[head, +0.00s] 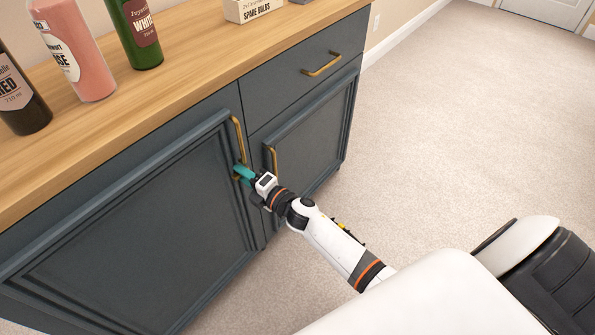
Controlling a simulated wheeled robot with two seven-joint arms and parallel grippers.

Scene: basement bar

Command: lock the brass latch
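My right gripper (243,174), with teal fingertips, is at the edge of the left cabinet door (150,220), just below that door's brass handle (238,138). A little brass-coloured metal (236,178) shows beside the fingertips; it may be part of the latch, but the gripper hides most of that spot. I cannot tell whether the fingers touch it or are closed on it, or how the latch is set. The right cabinet door (310,140) has its own brass handle (272,160). Both doors look shut. My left gripper is out of view.
A wooden countertop (180,85) tops the dark blue cabinet. A dark bottle (20,100), a pink bottle (80,60), a green bottle (137,40) and a spare bulbs box (250,10) stand on it. A drawer (300,80) is above the right door. Carpet (460,120) to the right is clear.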

